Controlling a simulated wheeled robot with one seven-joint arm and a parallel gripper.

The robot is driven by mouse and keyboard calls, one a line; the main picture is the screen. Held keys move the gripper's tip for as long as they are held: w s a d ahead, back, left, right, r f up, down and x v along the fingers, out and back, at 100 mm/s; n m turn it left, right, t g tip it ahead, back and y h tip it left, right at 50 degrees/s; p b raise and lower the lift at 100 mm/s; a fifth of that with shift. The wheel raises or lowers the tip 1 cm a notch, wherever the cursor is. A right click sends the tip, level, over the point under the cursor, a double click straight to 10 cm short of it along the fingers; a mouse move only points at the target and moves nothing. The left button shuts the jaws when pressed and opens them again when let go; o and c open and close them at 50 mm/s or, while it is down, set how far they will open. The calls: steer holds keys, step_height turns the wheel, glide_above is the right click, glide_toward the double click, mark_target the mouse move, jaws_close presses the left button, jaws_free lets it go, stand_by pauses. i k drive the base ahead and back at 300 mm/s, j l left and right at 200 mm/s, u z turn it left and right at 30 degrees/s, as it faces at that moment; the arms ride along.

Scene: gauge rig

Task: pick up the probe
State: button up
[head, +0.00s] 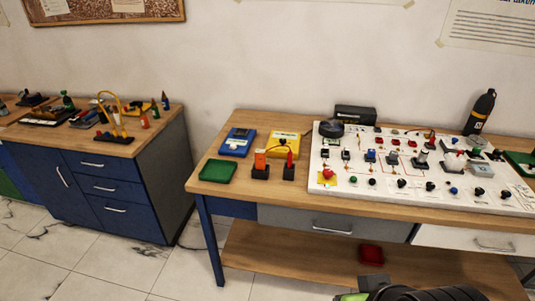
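A small red upright piece (289,160), which looks like the probe, stands in a black holder (288,173) near the front left of the right-hand table. A thin orange-red lead arches from it to the left, towards an orange block (260,159) on its own black base. The picture is too small to tell exactly where the lead ends. A yellow meter-like box (284,140) lies just behind them. Only a dark part of my arm with a green patch shows at the bottom edge; my gripper's fingers are not visible.
A green tray (217,171) and a blue device (238,141) lie to the left on the wooden table (225,203). A white board (345,183) crowded with small parts fills the right. A black bottle (480,112) stands behind it. A red box (371,255) sits on the lower shelf.

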mark_target(290, 156)
steer(key=i+u, duration=0.45)
steer(key=i+l+u, duration=0.2)
steer(key=u, duration=0.2)
steer(key=i+l+u, duration=0.3)
steer(key=u, duration=0.15)
steer(key=i+l+u, duration=0.2)
steer(key=l+u, duration=0.25)
steer(key=j, duration=0.1)
